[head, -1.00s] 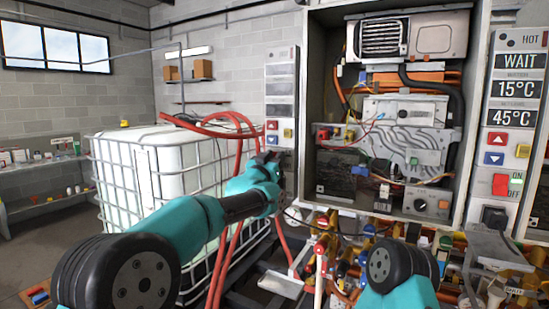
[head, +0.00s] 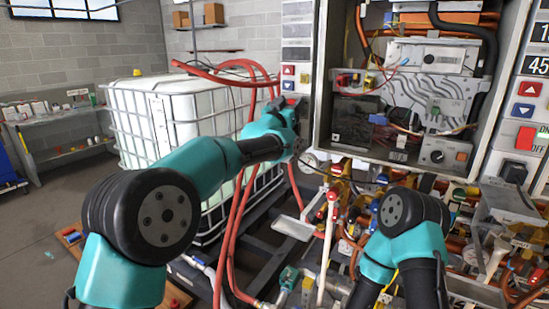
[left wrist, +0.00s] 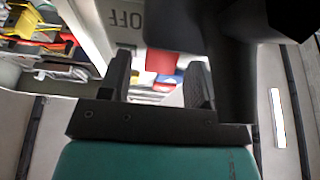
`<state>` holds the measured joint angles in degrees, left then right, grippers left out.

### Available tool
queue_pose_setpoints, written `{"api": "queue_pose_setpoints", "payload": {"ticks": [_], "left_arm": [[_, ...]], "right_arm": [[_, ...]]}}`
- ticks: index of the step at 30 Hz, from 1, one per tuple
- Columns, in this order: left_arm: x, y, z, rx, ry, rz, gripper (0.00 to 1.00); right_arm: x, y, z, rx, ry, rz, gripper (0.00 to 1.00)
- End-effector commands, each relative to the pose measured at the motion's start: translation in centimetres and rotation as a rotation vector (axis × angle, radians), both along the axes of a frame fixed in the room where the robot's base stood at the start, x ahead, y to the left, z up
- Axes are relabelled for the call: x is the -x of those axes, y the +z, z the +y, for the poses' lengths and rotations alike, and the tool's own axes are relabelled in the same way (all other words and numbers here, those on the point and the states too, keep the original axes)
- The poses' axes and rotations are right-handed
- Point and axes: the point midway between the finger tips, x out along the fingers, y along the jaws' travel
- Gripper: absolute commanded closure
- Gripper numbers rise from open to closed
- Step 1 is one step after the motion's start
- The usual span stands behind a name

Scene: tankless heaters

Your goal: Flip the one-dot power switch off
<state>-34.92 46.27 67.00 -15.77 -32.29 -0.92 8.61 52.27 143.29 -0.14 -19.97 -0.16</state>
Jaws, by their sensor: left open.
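My left gripper (head: 294,106) is at the lower part of the left control panel (head: 297,52) in the head view, and it hides the switch area there. In the left wrist view the same gripper (left wrist: 160,84) is open, with a finger on each side. A red switch (left wrist: 160,61) shows between and beyond the fingers, beside an upside-down OFF label (left wrist: 124,17). I cannot tell whether a finger touches it. The right panel has another red switch (head: 525,136) marked OFF. I can read no dot marks. My right arm shows at the lower right, but its gripper is out of view.
An open heater cabinet (head: 322,90) stands between the panels. A caged white tank (head: 185,105) with red hoses (head: 240,200) is behind my left arm. Pipes and valves (head: 345,215) crowd the space under the cabinet.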

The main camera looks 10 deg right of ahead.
Motion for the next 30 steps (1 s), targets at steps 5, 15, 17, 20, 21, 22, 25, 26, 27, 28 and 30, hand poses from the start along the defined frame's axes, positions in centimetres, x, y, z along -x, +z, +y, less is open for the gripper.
{"api": "queue_pose_setpoints", "payload": {"ticks": [5, 15, 17, 20, 21, 22, 25, 26, 27, 28, 30], "left_arm": [[-0.03, 0.11, -0.02, -0.011, 0.000, 0.014, 0.43], [-0.18, 0.49, -0.17, -0.097, -0.001, 0.118, 0.43], [-0.20, 0.59, -0.20, -0.115, -0.001, 0.141, 0.43], [-0.24, 0.71, -0.29, -0.148, -0.003, 0.176, 0.43], [-0.26, 0.72, -0.33, -0.158, -0.005, 0.191, 0.43], [-0.27, 0.73, -0.35, -0.167, -0.006, 0.201, 0.43], [-0.31, 0.85, -0.40, -0.193, -0.007, 0.230, 0.43], [-0.33, 0.83, -0.41, -0.198, -0.007, 0.239, 0.43], [-0.33, 0.87, -0.43, -0.206, -0.007, 0.246, 0.43], [-0.36, 0.87, -0.42, -0.211, -0.007, 0.255, 0.43], [-0.39, 0.92, -0.42, -0.223, -0.005, 0.270, 0.43]], "right_arm": [[0.00, 0.00, 0.00, 0.000, 0.000, 0.000, 0.57], [0.00, 0.00, 0.00, 0.000, 0.000, 0.000, 0.57], [0.00, 0.00, 0.00, 0.000, 0.000, 0.000, 0.57], [0.00, 0.00, 0.00, 0.000, 0.000, 0.000, 0.57], [0.00, 0.00, 0.00, 0.000, 0.000, 0.000, 0.57], [0.00, 0.00, 0.00, 0.000, 0.000, 0.000, 0.57], [0.00, 0.00, 0.00, 0.000, 0.000, 0.000, 0.57], [0.00, 0.00, 0.00, 0.000, 0.000, 0.000, 0.57], [0.00, 0.00, 0.00, 0.000, 0.000, 0.000, 0.57], [0.00, 0.00, 0.00, 0.000, 0.000, 0.000, 0.57], [0.00, 0.00, 0.00, 0.000, 0.000, 0.000, 0.57]]}}
